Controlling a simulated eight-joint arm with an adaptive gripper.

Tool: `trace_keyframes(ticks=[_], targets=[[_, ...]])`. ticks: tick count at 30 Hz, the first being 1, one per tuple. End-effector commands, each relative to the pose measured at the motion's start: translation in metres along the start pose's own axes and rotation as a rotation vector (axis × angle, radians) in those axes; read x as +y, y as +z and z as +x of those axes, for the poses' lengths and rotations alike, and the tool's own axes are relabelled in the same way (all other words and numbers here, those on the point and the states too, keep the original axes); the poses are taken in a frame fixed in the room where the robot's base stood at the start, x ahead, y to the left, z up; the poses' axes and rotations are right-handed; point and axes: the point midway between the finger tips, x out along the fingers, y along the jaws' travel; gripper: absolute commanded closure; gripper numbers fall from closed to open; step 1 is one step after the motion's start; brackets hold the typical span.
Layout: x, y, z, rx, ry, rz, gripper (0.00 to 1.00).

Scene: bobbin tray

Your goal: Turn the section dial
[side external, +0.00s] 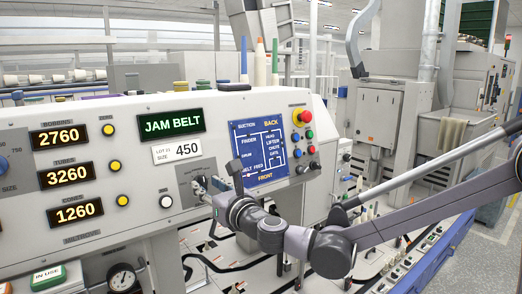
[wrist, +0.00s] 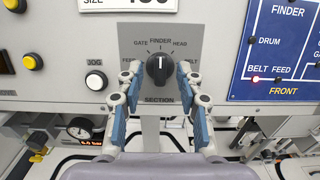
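The section dial (wrist: 158,68) is a black knob on a grey plate marked SECTION. Its white pointer line stands straight up, at the FINDER label. GATE and a partly covered label lie to its left, HEAD and a partly covered BELT to its right. My gripper (wrist: 158,78) is open, with one blue-padded finger on each side of the knob and a visible gap on both sides. In the side view my gripper (side external: 205,187) is right at the panel face, and the knob is hard to make out behind the fingers.
A green-lettered display (side external: 171,124) reads JAM BELT. On the blue map (side external: 259,153), a red light glows at BELT FEED in the wrist view. A white JOG button (wrist: 96,80) sits close left of the dial plate. A pressure gauge (wrist: 80,128) is below left.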

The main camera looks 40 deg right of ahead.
Motion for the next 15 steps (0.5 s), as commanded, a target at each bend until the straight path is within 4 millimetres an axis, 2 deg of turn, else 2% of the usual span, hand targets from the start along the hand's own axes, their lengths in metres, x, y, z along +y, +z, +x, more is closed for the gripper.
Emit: trace_keyframes(ticks=[6,15], targets=[[0.000,0.000,0.016,0.000,0.000,0.001,0.63],[0.000,0.000,0.017,0.000,0.000,0.001,0.63]])
